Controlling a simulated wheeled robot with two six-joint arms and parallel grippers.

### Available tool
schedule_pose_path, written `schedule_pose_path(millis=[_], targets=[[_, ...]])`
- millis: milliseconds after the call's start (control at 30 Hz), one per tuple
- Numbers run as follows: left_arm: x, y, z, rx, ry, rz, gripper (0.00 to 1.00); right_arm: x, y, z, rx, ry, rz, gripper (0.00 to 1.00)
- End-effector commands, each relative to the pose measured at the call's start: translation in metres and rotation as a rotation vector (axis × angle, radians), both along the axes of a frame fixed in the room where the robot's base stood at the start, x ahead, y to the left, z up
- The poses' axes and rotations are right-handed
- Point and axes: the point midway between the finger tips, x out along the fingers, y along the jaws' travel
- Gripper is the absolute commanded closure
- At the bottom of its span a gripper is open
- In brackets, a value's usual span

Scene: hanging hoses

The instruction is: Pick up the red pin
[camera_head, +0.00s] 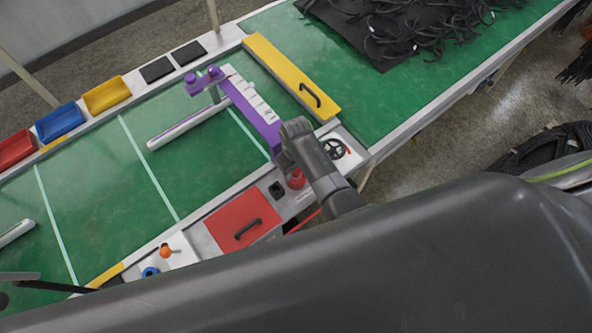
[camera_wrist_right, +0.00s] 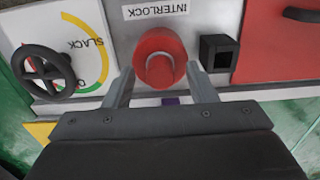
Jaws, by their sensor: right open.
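The red pin (camera_wrist_right: 159,58) is a round red knob on the grey panel, beside the INTERLOCK label in the right wrist view. It also shows in the head view (camera_head: 296,179), just left of my right forearm. My right gripper (camera_wrist_right: 160,72) is open and empty. Its two fingers appear on either side of the pin's lower part in the wrist view; I cannot tell the depth gap or whether they touch it. In the head view my right arm covers part of the panel and the fingers do not show clearly. My left gripper cannot be made out.
A black handwheel (camera_wrist_right: 48,72) and a black square socket (camera_wrist_right: 217,52) flank the pin. A red panel with a black handle (camera_head: 241,225) lies beyond the socket. A purple bracket (camera_head: 250,118) stands over the green table (camera_head: 140,165) close to my right arm.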

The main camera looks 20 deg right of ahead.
Motion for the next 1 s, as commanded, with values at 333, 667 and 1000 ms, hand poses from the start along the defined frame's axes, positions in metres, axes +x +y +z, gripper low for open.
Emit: schedule_pose_path(millis=[333, 667, 1000], targets=[[-0.0002, -0.0002, 0.0, 0.0, 0.0, 0.0, 0.66, 0.0003, 0.0, -0.0015, 0.0, -0.001, 0.0, 0.58], [-0.0004, -0.0003, 0.0, 0.0, 0.001, 0.0, 0.66, 0.0004, 0.0001, -0.0013, 0.0, -0.001, 0.0, 0.97], [-0.0007, -0.0006, 0.0026, -0.001, 0.001, 0.0, 0.66, 0.0012, 0.0002, 0.0019, -0.001, -0.001, 0.0, 0.97]])
